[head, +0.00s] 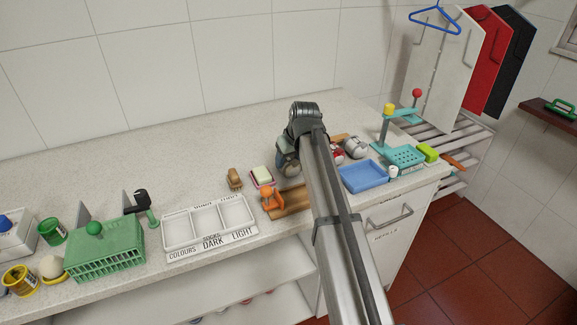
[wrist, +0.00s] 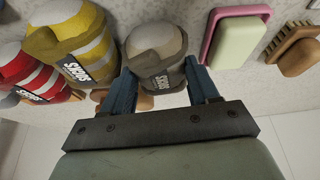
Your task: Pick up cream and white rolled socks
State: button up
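My gripper (wrist: 160,72) is low over the counter in the wrist view, its two blue fingers apart on either side of a grey-taupe sock roll with a paler top (wrist: 152,52). I cannot tell whether the fingers touch it, or whether its shaded colours are cream and white. A yellow-and-white striped roll (wrist: 75,38) lies just left of it, and a red-and-white roll (wrist: 30,72) lies further left. In the head view my arm hides most of the rolls; a pale grey-white roll (head: 356,147) shows right of the arm.
A pink dish with a pale soap bar (wrist: 238,38) and a brush (wrist: 295,50) sit close to the gripper's right in the wrist view. In the head view, a white sorting tray (head: 213,243) stands left, a blue tray (head: 363,177) right. The back counter is clear.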

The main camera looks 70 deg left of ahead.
aim_at(289, 160)
jog(key=c, duration=0.6)
jog(key=shift+r, duration=0.1)
jog(key=shift+r, duration=0.25)
notch_tip(289, 160, up, 9)
jog(key=s, duration=0.8)
jog(key=w+d+m+t+h, duration=0.1)
jog(key=d+m, duration=0.3)
jog(key=m, duration=0.2)
jog(key=w+d+f+m+t+h, duration=0.1)
jog(key=d+m+t+h, duration=0.1)
jog(key=d+m, duration=0.2)
jog(key=w+d+f+m+t+h, duration=0.1)
jog(key=d+m, duration=0.3)
jog(key=m, duration=0.5)
jog(key=shift+w+f+t+h, duration=0.15)
jog(key=shift+w+t+h, duration=0.15)
jog(key=shift+w+t, duration=0.25)
